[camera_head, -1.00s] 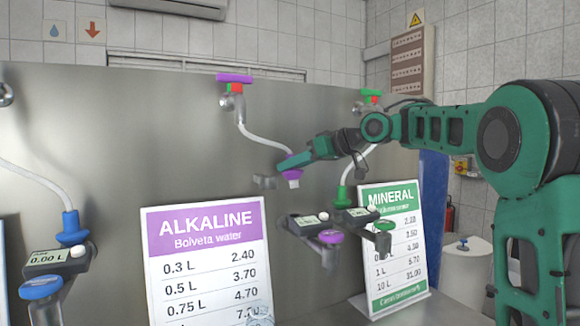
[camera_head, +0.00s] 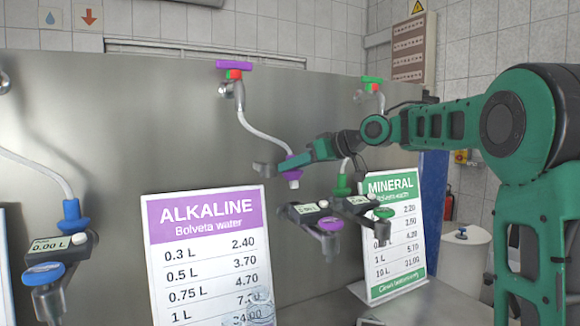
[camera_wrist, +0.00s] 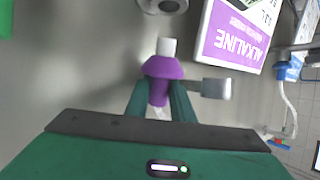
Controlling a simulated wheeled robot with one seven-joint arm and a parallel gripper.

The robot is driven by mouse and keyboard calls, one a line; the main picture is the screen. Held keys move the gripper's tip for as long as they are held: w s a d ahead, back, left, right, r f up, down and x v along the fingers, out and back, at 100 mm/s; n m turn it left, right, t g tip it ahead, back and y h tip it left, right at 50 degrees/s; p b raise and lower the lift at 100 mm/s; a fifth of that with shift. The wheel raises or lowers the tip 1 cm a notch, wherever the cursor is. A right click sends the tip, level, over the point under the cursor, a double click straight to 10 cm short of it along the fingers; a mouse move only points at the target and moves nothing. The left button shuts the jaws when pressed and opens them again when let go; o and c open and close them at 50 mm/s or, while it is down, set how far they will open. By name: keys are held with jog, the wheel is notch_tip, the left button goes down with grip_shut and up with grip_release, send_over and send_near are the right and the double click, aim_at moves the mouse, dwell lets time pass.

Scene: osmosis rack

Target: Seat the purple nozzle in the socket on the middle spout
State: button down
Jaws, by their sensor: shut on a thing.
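The purple nozzle (camera_head: 294,173), with a white tip pointing down, hangs at the end of a pale hose. My gripper (camera_head: 286,162) is shut on it; in the wrist view the fingers (camera_wrist: 160,102) close on both sides of the purple nozzle (camera_wrist: 162,68). The middle spout (camera_head: 328,240) has a purple handle and a dark meter (camera_head: 305,210). The nozzle is held above and a little left of this meter in the head view, apart from it. The socket itself is not clearly seen. A round grey part shows at the top of the wrist view, its identity unclear.
A grey bracket (camera_head: 264,169) juts from the steel panel (camera_head: 120,130) close beside the nozzle. The mineral spout (camera_head: 382,228), with a green nozzle (camera_head: 342,187), stands close on the right. The ALKALINE sign (camera_head: 205,255) stands at left below; the MINERAL sign (camera_head: 403,260) is at right.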

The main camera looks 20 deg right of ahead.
aim_at(293, 186)
jog(key=shift+f, duration=1.2)
jog(key=shift+f, duration=0.5)
dwell(0.4)
jog(key=shift+f, duration=0.9)
jog(key=shift+f, duration=0.5)
jog(key=c, duration=1.5)
grip_release()
jog(key=o, duration=0.7)
jog(key=shift+r, duration=0.1)
jog(key=shift+c, duration=0.2)
jog(key=shift+w+d, duration=0.1)
jog(key=shift+d, duration=0.05)
jog(key=shift+c, duration=0.4)
